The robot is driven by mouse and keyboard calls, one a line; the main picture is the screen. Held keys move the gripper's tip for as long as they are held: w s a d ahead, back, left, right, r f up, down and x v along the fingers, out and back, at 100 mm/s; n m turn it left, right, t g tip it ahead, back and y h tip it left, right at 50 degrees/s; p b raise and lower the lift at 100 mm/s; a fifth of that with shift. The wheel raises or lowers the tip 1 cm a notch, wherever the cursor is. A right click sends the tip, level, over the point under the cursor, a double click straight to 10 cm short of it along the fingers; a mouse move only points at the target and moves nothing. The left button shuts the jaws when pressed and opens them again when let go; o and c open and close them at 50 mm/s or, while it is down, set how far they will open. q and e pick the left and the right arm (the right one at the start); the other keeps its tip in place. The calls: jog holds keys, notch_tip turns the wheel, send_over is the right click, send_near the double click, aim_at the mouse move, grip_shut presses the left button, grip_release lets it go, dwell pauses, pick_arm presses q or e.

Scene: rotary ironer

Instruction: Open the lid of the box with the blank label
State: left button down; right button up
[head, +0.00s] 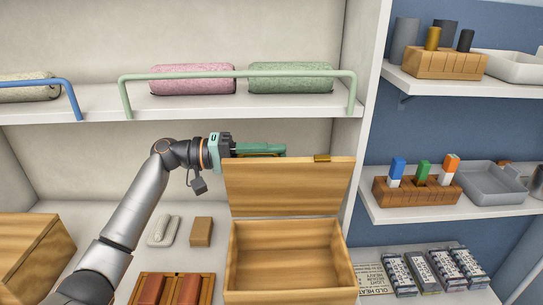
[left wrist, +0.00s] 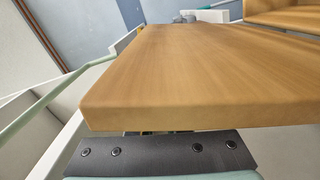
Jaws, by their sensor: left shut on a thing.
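The wooden box (head: 285,262) stands on the white shelf in the lower middle of the head view, and its inside looks empty. No label shows on the faces in view. My left gripper (head: 268,150) is at the lid's top left edge, shut on the lid. In the left wrist view the lid (left wrist: 200,75) is a broad wooden board just beyond the dark gripper pad (left wrist: 157,153). My right gripper is not in view.
Another wooden box (head: 32,250) stands at the left edge. A white oblong thing (head: 163,231), a brown block (head: 201,232) and a tray of reddish bars (head: 170,288) lie between. Above is a shelf with a green rail (head: 240,73) and rolled towels (head: 192,79).

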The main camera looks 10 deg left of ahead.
pick_arm(q)
jog(key=shift+w+a+n, duration=0.25)
jog(key=shift+w+n, duration=0.45)
jog(key=shift+w, duration=0.2)
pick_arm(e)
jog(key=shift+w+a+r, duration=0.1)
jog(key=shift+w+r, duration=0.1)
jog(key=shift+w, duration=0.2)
pick_arm(q)
jog(key=c, duration=0.9)
grip_release()
jog(key=shift+a+f, duration=0.1)
jog(key=b+v, duration=0.2)
jog(key=v, duration=1)
jog(key=shift+s+a+b, duration=0.1)
jog(key=shift+a+b, duration=0.05)
jog(key=shift+b, duration=0.2)
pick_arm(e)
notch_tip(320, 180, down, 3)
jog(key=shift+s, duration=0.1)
